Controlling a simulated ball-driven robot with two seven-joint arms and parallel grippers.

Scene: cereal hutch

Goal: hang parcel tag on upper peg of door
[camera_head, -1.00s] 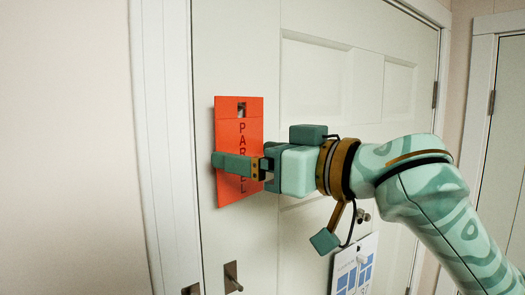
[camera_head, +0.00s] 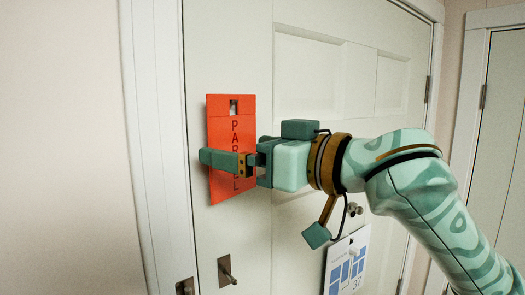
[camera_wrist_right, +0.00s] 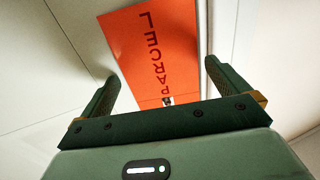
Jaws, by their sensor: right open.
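The orange parcel tag (camera_head: 222,135) is upright and flat, close to the white door (camera_head: 308,85), with its lettering running down it. A dark-edged slot near its top shows something grey and metallic inside, apparently the upper peg, mostly hidden. My right gripper (camera_head: 222,162) is in front of the tag's lower half, one finger across it. In the right wrist view, the right gripper's fingers (camera_wrist_right: 160,85) are wide apart, with the tag (camera_wrist_right: 150,45) beyond and between them, not pinched. My left gripper is not in view.
A lower peg (camera_head: 228,272) on a small plate is bare below the tag. A white and blue card (camera_head: 346,264) hangs at the lower right, behind my right arm. The door frame (camera_head: 150,120) stands at left, with plain wall beyond.

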